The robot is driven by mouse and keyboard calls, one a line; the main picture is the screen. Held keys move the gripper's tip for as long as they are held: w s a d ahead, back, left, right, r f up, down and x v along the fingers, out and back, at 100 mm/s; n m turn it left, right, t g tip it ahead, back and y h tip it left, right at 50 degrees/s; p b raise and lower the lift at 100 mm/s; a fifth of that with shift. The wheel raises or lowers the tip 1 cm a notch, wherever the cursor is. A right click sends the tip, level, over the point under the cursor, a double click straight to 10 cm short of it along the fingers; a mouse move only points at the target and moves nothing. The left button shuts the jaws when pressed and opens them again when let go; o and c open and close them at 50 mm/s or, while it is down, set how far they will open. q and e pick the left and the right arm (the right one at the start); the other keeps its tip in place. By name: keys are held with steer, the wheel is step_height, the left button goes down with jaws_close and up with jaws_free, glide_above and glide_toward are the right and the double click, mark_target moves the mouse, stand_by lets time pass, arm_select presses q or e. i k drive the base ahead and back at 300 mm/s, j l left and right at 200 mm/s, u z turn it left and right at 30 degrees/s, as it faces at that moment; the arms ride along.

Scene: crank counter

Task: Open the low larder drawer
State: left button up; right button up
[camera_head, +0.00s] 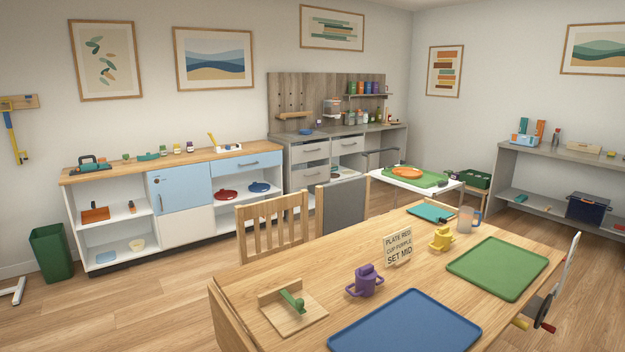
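No drawer is marked as the larder, so I cannot tell which one is the low larder drawer. All look shut. Chairs partly hide the grey cabinet's lower part. Neither of my grippers shows.
A wooden table (300,262) with trays, cups and a sign fills the foreground. A slatted chair (272,228) and a grey chair (342,205) stand behind it. A green bin (52,253) stands at the left. Floor in front of the long cabinet is clear (150,290).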

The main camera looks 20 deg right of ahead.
mark_target(302, 172)
steer(key=i+j+u, duration=0.3)
steer(key=i, duration=0.35)
steer(key=i+j, duration=0.15)
steer(key=i, duration=0.45)
steer(key=i+j, duration=0.15)
steer(key=i, duration=0.45)
steer(key=i+j+u, duration=0.1)
steer(key=i, duration=0.55)
steer(key=i+z, duration=0.1)
steer(key=i, duration=0.5)
steer(key=i+j+z, duration=0.1)
steer(key=i, duration=0.5)
steer(key=i+j+z, duration=0.15)
steer(key=i, duration=0.45)
steer(key=i+l+z, duration=0.2)
steer(key=i+z, duration=0.65)
steer(key=i+j+z, duration=0.15)
steer(key=i+z, duration=0.25)
steer(key=i, duration=0.2)
steer(key=i+j+z, duration=0.4)
steer(key=i+l+z, duration=0.25)
steer(key=i+z, duration=0.15)
steer(key=i, duration=0.55)
steer(key=i+z, duration=0.4)
steer(key=i, duration=0.55)
